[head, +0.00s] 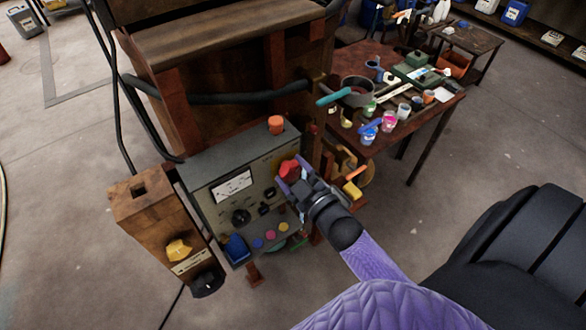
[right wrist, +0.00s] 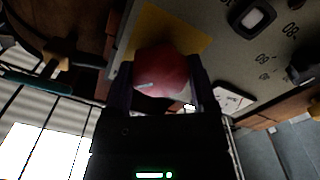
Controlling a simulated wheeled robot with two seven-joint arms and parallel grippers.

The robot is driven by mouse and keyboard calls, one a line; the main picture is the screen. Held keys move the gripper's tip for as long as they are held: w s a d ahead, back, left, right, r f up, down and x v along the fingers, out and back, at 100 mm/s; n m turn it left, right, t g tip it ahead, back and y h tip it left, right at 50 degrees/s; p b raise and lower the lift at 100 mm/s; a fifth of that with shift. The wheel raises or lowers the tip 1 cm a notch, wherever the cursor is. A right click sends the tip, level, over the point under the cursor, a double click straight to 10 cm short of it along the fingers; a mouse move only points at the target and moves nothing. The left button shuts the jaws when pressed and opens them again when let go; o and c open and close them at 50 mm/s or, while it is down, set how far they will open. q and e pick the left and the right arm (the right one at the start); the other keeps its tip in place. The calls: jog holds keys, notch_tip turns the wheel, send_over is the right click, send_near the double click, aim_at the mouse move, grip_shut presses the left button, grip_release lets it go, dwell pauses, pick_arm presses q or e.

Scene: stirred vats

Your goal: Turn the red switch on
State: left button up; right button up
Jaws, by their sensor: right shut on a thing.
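The red switch (head: 289,170) is a rounded red knob at the upper right of the grey control panel's (head: 207,200) front. In the right wrist view the red knob (right wrist: 161,72) fills the space between my two fingers, over a yellow plate (right wrist: 180,32). A pale mark shows on the knob. My right gripper (head: 296,175) is shut on the knob, and its fingers lie along both sides of it. The gripper hides part of the panel's right side. My left gripper is not in view.
The panel also has a dial gauge (head: 232,186), a black knob (head: 241,217) and several coloured buttons. An orange cap (head: 276,124) sits on top. A wooden post (head: 150,215) with a yellow knob (head: 178,250) stands left. A cluttered table (head: 445,108) stands behind right. Open floor lies in front.

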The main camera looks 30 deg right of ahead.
jog(key=shift+f, duration=0.1)
jog(key=o, duration=1.2)
jog(key=shift+c, duration=0.2)
jog(key=s, duration=1)
jog(key=shift+d+b, duration=0.15)
jog(key=shift+b, duration=0.15)
jog(key=s+a+f+m+g+b, duration=0.1)
jog(key=s+f+g+b, duration=0.3)
jog(key=f, duration=0.7)
jog(key=s+a+f+m+g+b, duration=0.15)
jog(key=f+b, duration=0.35)
jog(key=f, duration=0.6)
jog(key=s+a+f+m+g+b, duration=0.1)
jog(key=s+f+g+b, duration=0.3)
jog(key=f, duration=0.8)
jog(key=s+a+f+m+g+b, duration=0.1)
jog(key=s+f+g+b, duration=0.7)
jog(key=s+f, duration=0.7)
notch_tip(320, 180, down, 4)
jog(key=shift+a+r+h+b, duration=0.2)
jog(key=shift+a+h+b, duration=0.2)
jog(key=shift+b, duration=0.55)
